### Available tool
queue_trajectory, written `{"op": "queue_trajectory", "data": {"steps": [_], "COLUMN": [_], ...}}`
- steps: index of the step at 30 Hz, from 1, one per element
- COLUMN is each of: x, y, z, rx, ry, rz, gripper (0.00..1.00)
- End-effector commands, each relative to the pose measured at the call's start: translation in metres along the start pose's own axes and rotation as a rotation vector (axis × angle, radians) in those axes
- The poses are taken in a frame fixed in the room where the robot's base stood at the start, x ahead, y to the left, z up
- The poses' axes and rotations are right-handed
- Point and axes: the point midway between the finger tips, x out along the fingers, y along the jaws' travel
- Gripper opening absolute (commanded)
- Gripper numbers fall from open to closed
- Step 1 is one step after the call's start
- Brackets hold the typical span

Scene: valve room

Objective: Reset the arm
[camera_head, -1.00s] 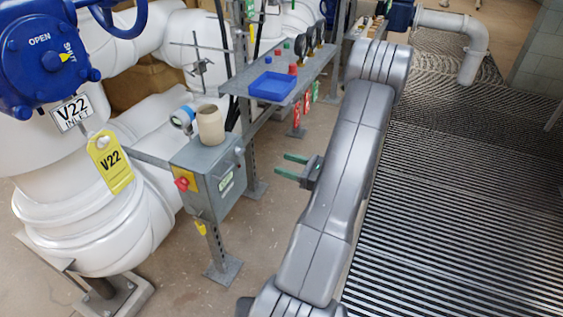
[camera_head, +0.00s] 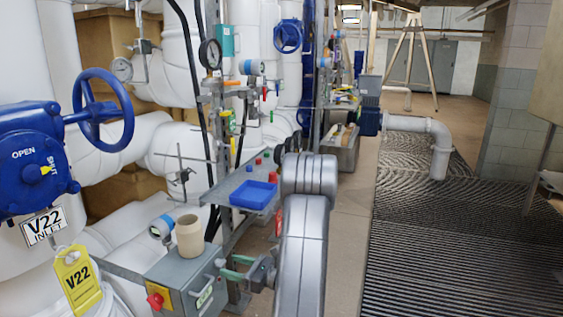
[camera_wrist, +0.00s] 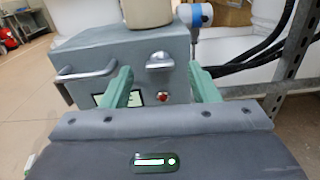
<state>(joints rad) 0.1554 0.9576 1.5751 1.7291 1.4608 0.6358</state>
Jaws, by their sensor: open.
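My gripper (camera_head: 232,268) is at the right side of the grey control box (camera_head: 178,278) in the head view, with its green fingers towards the box. In the wrist view my gripper (camera_wrist: 163,88) has its fingers spread, with nothing between them. The grey control box (camera_wrist: 125,60) stands in front of them, with handles, a small display and a red button on the facing side. I cannot tell whether the fingers touch the box. My grey arm reaches down the middle of the head view.
A beige cup (camera_head: 190,237) stands on the box. A blue tray (camera_head: 253,195) lies on the grey shelf (camera_head: 222,190) behind. The blue V22 valve (camera_head: 35,165) and white pipes fill the left. The grated floor (camera_head: 450,250) at right is clear.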

Motion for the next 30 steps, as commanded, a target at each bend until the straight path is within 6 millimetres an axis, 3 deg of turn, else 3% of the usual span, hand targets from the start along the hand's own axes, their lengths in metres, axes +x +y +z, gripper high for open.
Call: {"op": "queue_trajectory", "data": {"steps": [6,26,30], "x": [0.025,0.024,0.002], "y": [0.0,0.0,-0.001], "z": [0.001,-0.002,0.002], "rx": [0.011,0.01,0.0], "ry": [-0.001,-0.001,0.0], "rz": [0.0,0.0,-0.005], "gripper": [0.55,0.55,0.55]}}
